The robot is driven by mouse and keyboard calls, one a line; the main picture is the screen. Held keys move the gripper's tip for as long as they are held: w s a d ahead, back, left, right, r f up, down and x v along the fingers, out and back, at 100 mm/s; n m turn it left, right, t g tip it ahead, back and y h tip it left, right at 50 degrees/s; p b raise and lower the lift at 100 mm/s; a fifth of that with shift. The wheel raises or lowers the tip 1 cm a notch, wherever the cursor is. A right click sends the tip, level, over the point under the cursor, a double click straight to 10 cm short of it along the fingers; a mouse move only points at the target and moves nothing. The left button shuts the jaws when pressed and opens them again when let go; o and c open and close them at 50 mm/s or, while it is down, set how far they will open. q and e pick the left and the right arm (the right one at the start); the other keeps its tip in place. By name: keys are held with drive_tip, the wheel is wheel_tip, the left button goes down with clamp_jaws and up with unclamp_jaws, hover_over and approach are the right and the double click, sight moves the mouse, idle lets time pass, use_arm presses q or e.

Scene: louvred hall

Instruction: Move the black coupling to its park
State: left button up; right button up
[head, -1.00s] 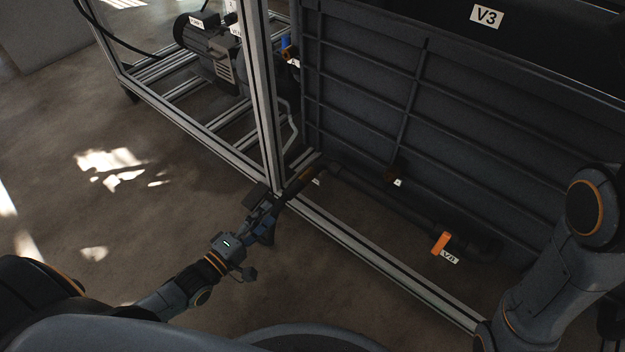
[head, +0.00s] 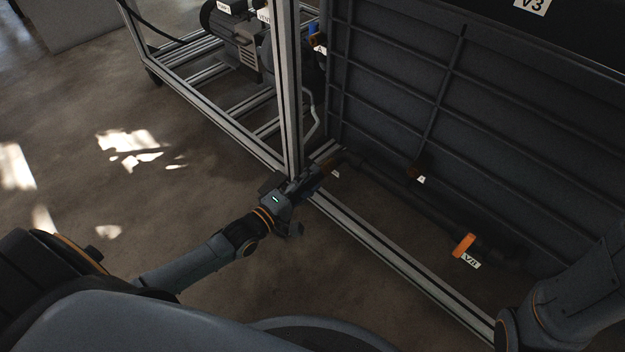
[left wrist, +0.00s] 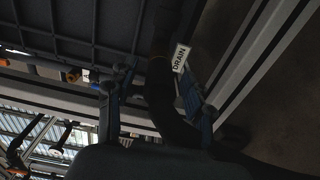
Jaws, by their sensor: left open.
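The black coupling (left wrist: 157,82) shows in the left wrist view as a dark, curved piece between my left gripper's fingers, by the white DRAIN label (left wrist: 180,58). A dull orange band shows near its upper end, and a dark hose runs off to the lower right. My left gripper (head: 316,174) is open, low by the foot of the frame post; its blue-grey fingers (left wrist: 155,78) stand on either side of the coupling in the wrist view. Contact is too dark to tell. My right gripper is out of view. I cannot make out the park.
A large dark ribbed tank (head: 480,120) stands behind the rail (head: 400,265). A frame post (head: 288,90) rises close to my left gripper. A valve with an orange handle (head: 464,245) sits low at right. A motor (head: 234,38) stands behind left. The floor at left is clear.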

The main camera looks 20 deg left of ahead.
use_arm(q)
drive_tip(key=shift+w, duration=0.25)
idle(0.3)
clamp_jaws()
